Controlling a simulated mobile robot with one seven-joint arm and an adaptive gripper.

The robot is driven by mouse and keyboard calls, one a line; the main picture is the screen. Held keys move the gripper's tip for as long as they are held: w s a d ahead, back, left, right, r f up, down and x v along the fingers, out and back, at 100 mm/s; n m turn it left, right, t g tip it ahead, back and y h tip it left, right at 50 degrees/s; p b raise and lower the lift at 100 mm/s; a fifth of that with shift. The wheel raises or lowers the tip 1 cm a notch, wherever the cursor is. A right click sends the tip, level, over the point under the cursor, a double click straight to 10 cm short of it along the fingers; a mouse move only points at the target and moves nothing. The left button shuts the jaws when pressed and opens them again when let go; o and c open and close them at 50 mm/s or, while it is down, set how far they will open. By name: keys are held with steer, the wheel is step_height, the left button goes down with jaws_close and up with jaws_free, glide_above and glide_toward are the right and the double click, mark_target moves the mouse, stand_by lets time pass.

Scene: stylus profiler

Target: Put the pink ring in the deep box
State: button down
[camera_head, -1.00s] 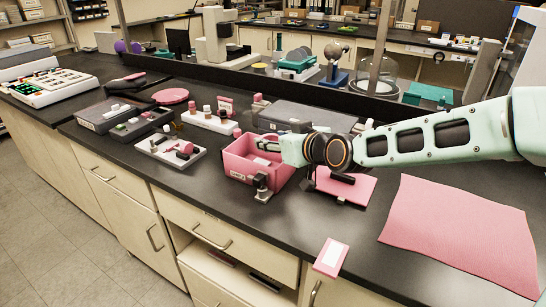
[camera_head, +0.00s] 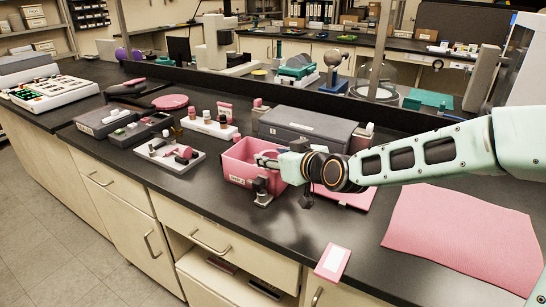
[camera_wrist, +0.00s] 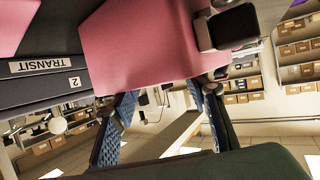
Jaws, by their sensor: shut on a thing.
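The deep box is most likely the open pink box (camera_head: 238,171) with a white label on its front, in the middle of the bench. My gripper (camera_head: 266,159) reaches in from the right, its fingers at the box's right side and over its opening. A curved pink shape at the fingers, seemingly the pink ring (camera_head: 271,153), blends with the box's pink walls. In the wrist view my gripper's blue-padded fingers (camera_wrist: 165,122) stand apart, with a large pink surface beyond them. The ring cannot be told apart there.
A grey case (camera_head: 305,128) stands behind the box; its TRANSIT label shows in the wrist view. A small dark clamp-like piece (camera_head: 262,190) stands at the box's front. A white tray (camera_head: 180,166) with small parts lies left. A pink mat (camera_head: 465,235) lies right, uncluttered.

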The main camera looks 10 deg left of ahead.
steer(key=shift+s+f, duration=0.15)
steer(key=shift+f, duration=0.25)
steer(key=c, duration=1.4)
jaws_free()
steer(key=shift+c, duration=0.2)
steer(key=shift+o, duration=0.2)
steer(key=shift+f, duration=0.15)
steer(key=shift+d, duration=0.1)
steer(key=shift+r+p, duration=0.4)
steer(key=shift+r, duration=0.15)
steer(key=shift+s+d+r, duration=0.1)
steer(key=shift+d+r, duration=0.05)
steer(key=shift+d, duration=0.15)
steer(key=p+v, duration=0.5)
steer(key=v, duration=0.6)
steer(key=shift+r, duration=0.4)
steer(key=shift+a, duration=0.1)
